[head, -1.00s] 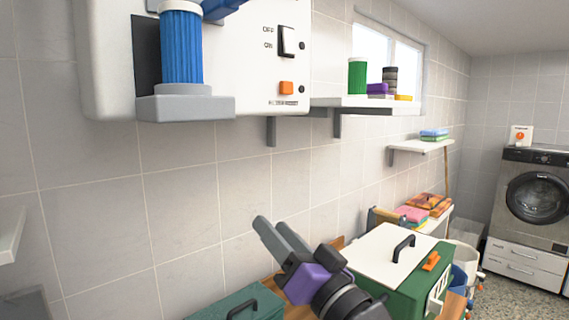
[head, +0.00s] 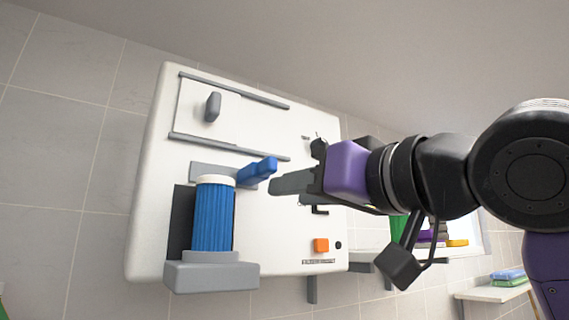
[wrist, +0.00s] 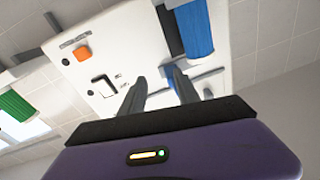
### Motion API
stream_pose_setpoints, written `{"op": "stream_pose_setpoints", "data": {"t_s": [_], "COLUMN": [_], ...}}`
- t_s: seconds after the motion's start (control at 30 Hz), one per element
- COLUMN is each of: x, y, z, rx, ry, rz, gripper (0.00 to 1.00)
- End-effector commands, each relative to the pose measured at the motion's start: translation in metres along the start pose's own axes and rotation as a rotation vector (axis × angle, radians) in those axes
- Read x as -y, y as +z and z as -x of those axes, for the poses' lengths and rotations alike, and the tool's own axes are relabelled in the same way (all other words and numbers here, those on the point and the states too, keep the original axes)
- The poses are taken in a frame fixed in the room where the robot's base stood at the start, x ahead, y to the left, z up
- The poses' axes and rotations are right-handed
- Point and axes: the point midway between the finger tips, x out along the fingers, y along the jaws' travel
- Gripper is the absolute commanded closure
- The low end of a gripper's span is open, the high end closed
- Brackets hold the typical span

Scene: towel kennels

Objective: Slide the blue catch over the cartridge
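The cartridge (head: 213,217) is a ribbed blue cylinder with a white top, upright in a grey holder on the white wall unit; it also shows in the wrist view (wrist: 195,30). The blue catch (head: 258,170) sits on a grey strip just right of the cartridge's top, not over it. I cannot tell whether they touch. My gripper (head: 274,184) is close to the catch, on its right and slightly lower in the head view. In the wrist view its two fingers (wrist: 156,76) stand apart with nothing between them, and the catch (wrist: 186,84) shows partly behind the right finger.
The white unit (head: 150,240) carries a grey knob (head: 213,106) between two rails above, a dark switch by my gripper, and an orange button (head: 321,245) below. A shelf (head: 358,267) with a green cylinder (head: 397,230) stands to the right.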

Motion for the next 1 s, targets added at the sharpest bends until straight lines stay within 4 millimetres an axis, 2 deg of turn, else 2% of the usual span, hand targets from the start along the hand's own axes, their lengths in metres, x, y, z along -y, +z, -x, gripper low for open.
{"op": "stream_pose_setpoints", "data": {"t_s": [0.03,0.2,0.47,1.0], "x": [0.010,0.035,0.049,0.043], "y": [-0.012,-0.036,-0.048,-0.043], "z": [0.004,0.016,0.021,-0.047], "rx": [0.011,0.057,0.088,0.088], "ry": [0.007,0.040,0.067,0.067], "rz": [0.029,0.095,0.132,0.131], "gripper": [0.62,0.62,0.62,0.62]}}
